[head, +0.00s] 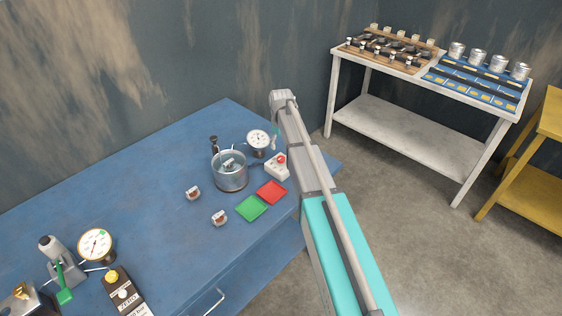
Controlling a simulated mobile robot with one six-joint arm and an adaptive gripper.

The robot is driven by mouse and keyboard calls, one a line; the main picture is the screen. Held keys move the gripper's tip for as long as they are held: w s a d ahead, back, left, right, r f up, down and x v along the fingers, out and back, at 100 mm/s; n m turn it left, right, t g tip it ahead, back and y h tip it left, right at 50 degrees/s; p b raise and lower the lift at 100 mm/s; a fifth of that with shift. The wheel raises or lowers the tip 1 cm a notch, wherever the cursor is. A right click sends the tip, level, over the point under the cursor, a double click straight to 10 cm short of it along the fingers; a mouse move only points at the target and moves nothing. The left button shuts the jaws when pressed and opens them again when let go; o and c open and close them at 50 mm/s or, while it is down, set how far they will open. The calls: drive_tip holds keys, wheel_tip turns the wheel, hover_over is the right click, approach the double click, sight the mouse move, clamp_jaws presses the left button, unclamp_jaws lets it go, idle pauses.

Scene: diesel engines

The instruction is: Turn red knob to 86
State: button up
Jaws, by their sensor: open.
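The red knob (281,159) sits on top of a small white box (277,168) near the right end of the blue workbench (140,180). Any scale or number on it is too small to read. A round white dial gauge (258,139) stands just behind and left of the box; its reading is not legible. My arm reaches in from the lower right and passes close to the right of the box. My gripper (274,140) shows only as a small part below the wrist, near the gauge and above the knob in the picture. The arm hides most of it, and it looks apart from the knob.
A metal pot (229,172) stands left of the box. A green tray (251,208) and a red tray (272,192) lie in front, with two small parts to their left. Another gauge (95,245) and a ZERO box (124,292) stand at lower left. A white parts table (400,120) stands behind right.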

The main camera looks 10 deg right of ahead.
sight(281, 158)
drive_tip(key=shift+f+b, duration=3.3)
drive_tip(key=shift+f, duration=0.3)
clamp_jaws()
drive_tip(key=shift+m, duration=0.4)
drive_tip(key=m, duration=0.3)
drive_tip(key=shift+d+m, duration=0.1)
drive_tip(key=shift+m, duration=2.3)
